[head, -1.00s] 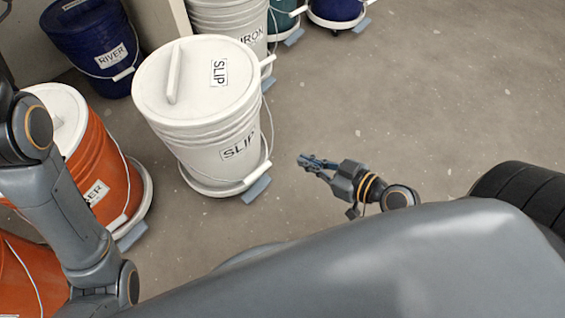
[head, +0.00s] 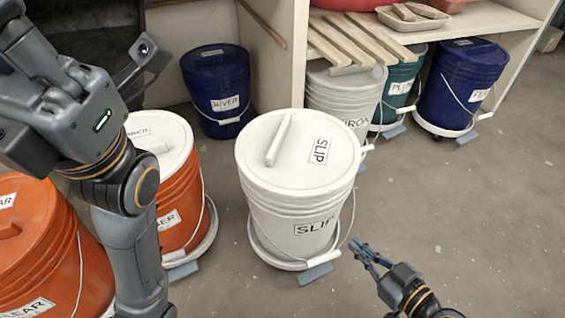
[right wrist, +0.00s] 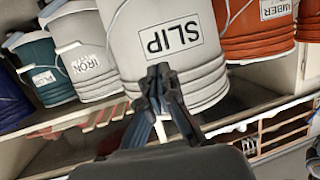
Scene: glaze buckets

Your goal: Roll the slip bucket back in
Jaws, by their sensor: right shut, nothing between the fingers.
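The white slip bucket (head: 297,190) stands upright on a low round dolly (head: 277,258) on the floor, with its lid on and a grey tab at the dolly's front (head: 315,273). It is in front of the row by the shelf. My right gripper (head: 366,253) is shut and empty, just right of the bucket's lower side in the head view. In the right wrist view the slip bucket (right wrist: 200,70) fills the middle, and the gripper's closed fingertips (right wrist: 160,75) overlap it; contact cannot be told. My left arm is at the left; its gripper does not show.
Orange buckets (head: 178,190) stand at the left. A blue river bucket (head: 215,92), a white iron bucket (head: 345,98), a teal bucket (head: 402,82) and another blue bucket (head: 462,85) stand under or by the shelf (head: 520,35). The floor at right is clear (head: 480,200).

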